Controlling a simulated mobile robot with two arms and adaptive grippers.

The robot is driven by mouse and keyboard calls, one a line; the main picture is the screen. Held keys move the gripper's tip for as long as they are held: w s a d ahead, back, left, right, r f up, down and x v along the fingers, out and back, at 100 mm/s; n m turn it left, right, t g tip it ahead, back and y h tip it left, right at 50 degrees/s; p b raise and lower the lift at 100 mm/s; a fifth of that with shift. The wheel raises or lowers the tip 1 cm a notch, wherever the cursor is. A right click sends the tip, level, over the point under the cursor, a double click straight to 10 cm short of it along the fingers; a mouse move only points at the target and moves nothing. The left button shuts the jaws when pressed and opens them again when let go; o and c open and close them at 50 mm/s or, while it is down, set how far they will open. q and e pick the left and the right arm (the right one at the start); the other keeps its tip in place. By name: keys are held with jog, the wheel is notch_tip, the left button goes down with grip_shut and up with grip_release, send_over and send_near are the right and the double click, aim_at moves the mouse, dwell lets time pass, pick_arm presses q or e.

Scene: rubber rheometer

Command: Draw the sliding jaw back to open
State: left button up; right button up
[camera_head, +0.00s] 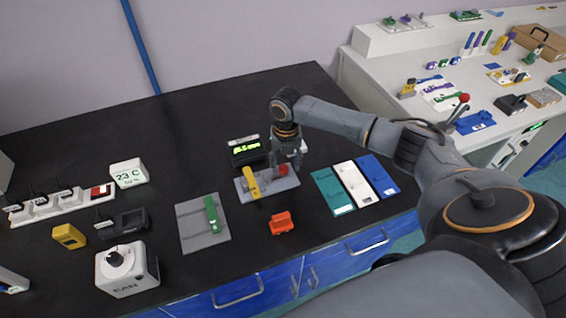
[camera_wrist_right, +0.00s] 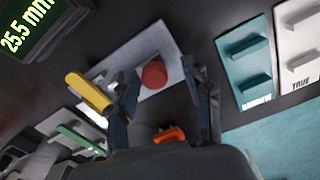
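A grey plate (camera_head: 243,196) on the black bench carries a yellow bar (camera_head: 250,183) and a round red knob (camera_head: 282,170). I cannot tell for sure which of these parts is the sliding jaw. My right gripper (camera_head: 287,160) is just above the plate at the knob, pointing down. In the wrist view the red knob (camera_wrist_right: 153,74) shows between the two spread fingers, with no clear contact. The yellow bar (camera_wrist_right: 88,91) lies beside the left finger. My left gripper is not in view.
A display (camera_head: 246,150) behind the plate reads 25.5 mm in the wrist view. Teal (camera_head: 331,192), white and blue trays lie to the right. An orange clip (camera_head: 282,223) is in front. A grey mat (camera_head: 203,235) with a green bar is at left.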

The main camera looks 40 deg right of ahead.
aim_at(286, 167)
jog(key=shift+a+r, duration=0.1)
jog(key=shift+r, duration=0.15)
notch_tip(286, 167, up, 12)
jog(key=shift+f, duration=0.25)
dwell(0.6)
